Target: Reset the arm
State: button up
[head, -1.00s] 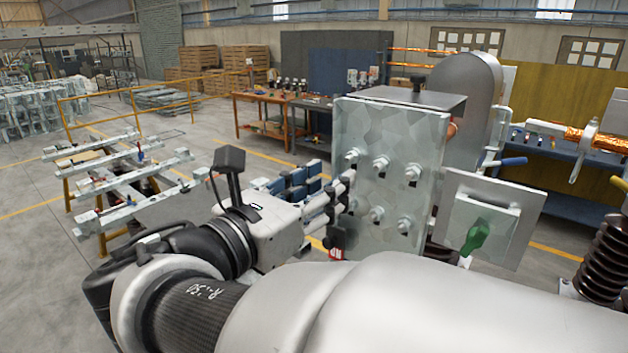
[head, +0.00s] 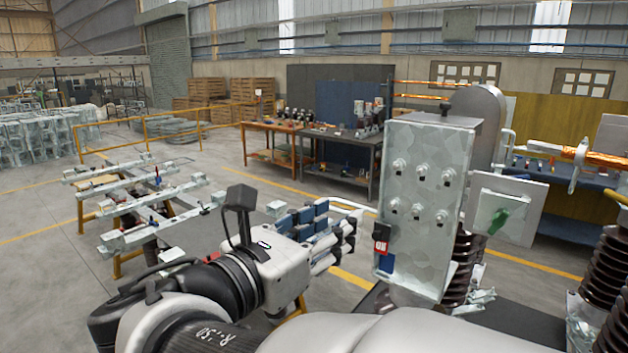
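My gripper (head: 333,238) is in the lower middle of the head view, at the end of my grey and black arm. No held object shows.
Brown ribbed insulators (head: 607,262) stand far right. Metal bars on trestles (head: 140,215) are left; workbenches (head: 340,145) are behind.

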jog(key=s+d+f+m+g+b, duration=0.15)
jog(key=d+f+m+g, duration=0.3)
jog(key=d+f, duration=0.55)
jog(key=s+d+f+m+g+y+b, duration=0.3)
jog(key=s+d+f+m+g+b, duration=0.15)
jog(key=s+d+f+m, duration=0.45)
jog(key=s+a+f+m+y+b, duration=0.3)
jog(key=s+f+m+y, duration=0.1)
jog(key=f+m, duration=0.3)
jog(key=s+a+f+m+y+b, duration=0.3)
jog(key=s+f+m+y+b, duration=0.1)
jog(key=f+m, duration=0.3)
jog(key=shift+a+f, duration=0.2)
jog(key=shift+f, duration=0.9)
jog(key=shift+s+m, duration=0.1)
jog(key=shift+m, duration=0.15)
